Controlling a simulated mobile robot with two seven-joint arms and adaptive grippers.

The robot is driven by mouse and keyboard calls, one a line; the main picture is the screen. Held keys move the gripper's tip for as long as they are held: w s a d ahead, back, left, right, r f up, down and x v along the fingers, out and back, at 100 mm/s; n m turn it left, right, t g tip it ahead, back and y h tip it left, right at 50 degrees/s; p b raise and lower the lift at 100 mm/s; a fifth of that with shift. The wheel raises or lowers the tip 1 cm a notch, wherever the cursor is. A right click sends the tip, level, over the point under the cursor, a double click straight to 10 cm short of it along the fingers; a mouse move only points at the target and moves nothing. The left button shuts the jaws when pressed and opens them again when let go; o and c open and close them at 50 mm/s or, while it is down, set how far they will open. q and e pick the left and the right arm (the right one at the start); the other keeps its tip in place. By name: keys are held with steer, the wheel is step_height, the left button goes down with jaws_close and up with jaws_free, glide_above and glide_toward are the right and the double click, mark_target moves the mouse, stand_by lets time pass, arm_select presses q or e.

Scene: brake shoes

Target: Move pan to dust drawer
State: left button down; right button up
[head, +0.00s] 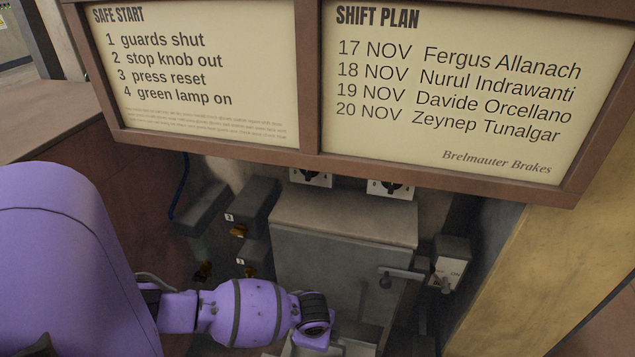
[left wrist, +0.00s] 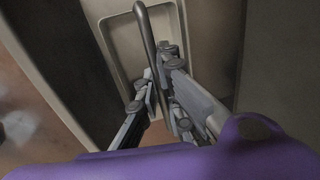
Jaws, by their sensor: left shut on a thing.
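My left arm comes in from the left in the head view, and its wrist is low in front of a grey cabinet (head: 345,245); the fingers are not clear there. In the left wrist view my left gripper (left wrist: 157,70) is shut on a dark bar handle (left wrist: 146,32). The handle runs lengthwise over a pale recessed panel (left wrist: 120,40). I cannot tell whether this panel belongs to the pan or the dust drawer. No separate pan or drawer can be made out. My right gripper is in neither view.
A brown-framed notice board (head: 311,80) overhangs the cabinet. A lever (head: 400,273) sticks out from the cabinet front, and a switch box (head: 450,265) is to its right. Dark boxes (head: 252,210) with brass-coloured fittings are to its left. A tan post (head: 535,265) stands at right.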

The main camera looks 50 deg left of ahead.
arm_select(q)
steer(key=c, duration=1.9)
jaws_free()
steer(key=shift+f, duration=0.1)
